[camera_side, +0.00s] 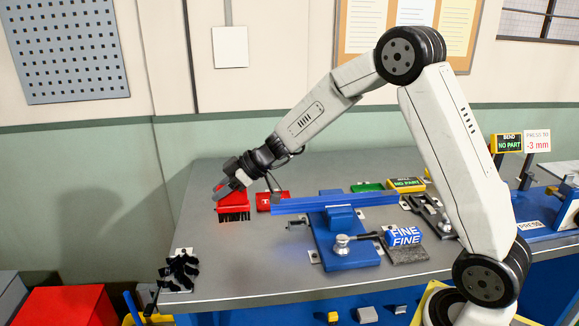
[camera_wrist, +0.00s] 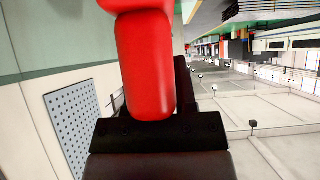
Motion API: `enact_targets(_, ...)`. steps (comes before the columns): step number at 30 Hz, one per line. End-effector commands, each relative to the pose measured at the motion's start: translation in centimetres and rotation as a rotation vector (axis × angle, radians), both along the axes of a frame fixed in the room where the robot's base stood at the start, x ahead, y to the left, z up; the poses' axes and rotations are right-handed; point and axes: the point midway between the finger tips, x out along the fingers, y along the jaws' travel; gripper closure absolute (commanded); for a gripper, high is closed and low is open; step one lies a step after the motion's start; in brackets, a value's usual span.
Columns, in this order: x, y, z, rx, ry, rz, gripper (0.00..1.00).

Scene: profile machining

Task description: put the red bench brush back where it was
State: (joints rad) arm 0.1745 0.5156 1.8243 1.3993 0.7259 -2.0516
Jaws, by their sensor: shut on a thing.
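The red bench brush (camera_side: 234,200) is at the far left part of the bench in the side view, with its dark bristles pointing down. My gripper (camera_side: 229,186) is right above it and shut on its red handle. In the wrist view the red handle (camera_wrist: 146,65) stands up from the dark jaws of my gripper (camera_wrist: 155,130), and the bristles are not visible there. I cannot tell whether the bristles touch the bench top.
A small red item (camera_side: 271,201) lies just right of the brush. A long blue profile (camera_side: 330,203) rests across a blue fixture (camera_side: 345,255). A black clustered item (camera_side: 178,272) sits at the front left. Bench top (camera_side: 240,255) between them is clear.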

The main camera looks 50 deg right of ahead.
Motion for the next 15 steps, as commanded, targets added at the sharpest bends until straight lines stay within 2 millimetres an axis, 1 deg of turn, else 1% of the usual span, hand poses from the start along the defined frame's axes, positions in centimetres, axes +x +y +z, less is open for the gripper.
enact_targets(1,0.6,0.0,-0.5,0.0,0.002,0.0,1.0)
enact_targets(6,2.0,0.1,-2.4,0.0,0.003,0.0,1.0)
enact_targets(12,3.7,0.1,-4.3,0.0,0.002,0.0,1.0)
enact_targets(15,4.3,0.2,-4.9,0.0,0.0,0.001,1.0)
